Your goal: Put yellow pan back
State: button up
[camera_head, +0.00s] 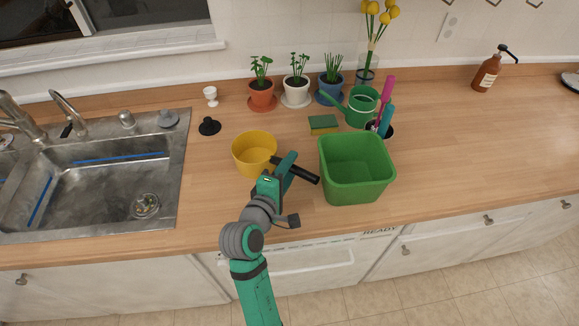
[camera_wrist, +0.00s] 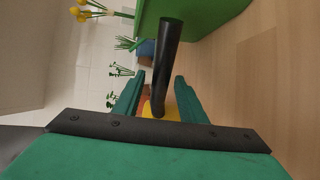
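The yellow pan (camera_head: 254,153) sits on the wooden counter, right of the sink. Its black handle (camera_head: 304,173) points right, toward the green bin. My gripper (camera_head: 286,165) is low over the counter at the pan's right side, by the handle. In the wrist view the black handle (camera_wrist: 168,60) runs between the two green fingers of my gripper (camera_wrist: 159,85), with a visible gap on the left side. The fingers look apart and not clamped on it. A little of the yellow pan (camera_wrist: 172,113) shows behind; most of it is hidden there.
A green bin (camera_head: 357,170) stands close right of the handle end. Behind are a sponge (camera_head: 323,124), a watering can (camera_head: 361,105), potted plants (camera_head: 297,91) and a black stopper (camera_head: 209,126). The sink (camera_head: 90,180) is at left. The counter's right side is largely clear.

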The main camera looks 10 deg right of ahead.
jog(key=shift+r, duration=0.15)
jog(key=v, duration=1.2)
jog(key=shift+a, duration=0.1)
dwell(0.4)
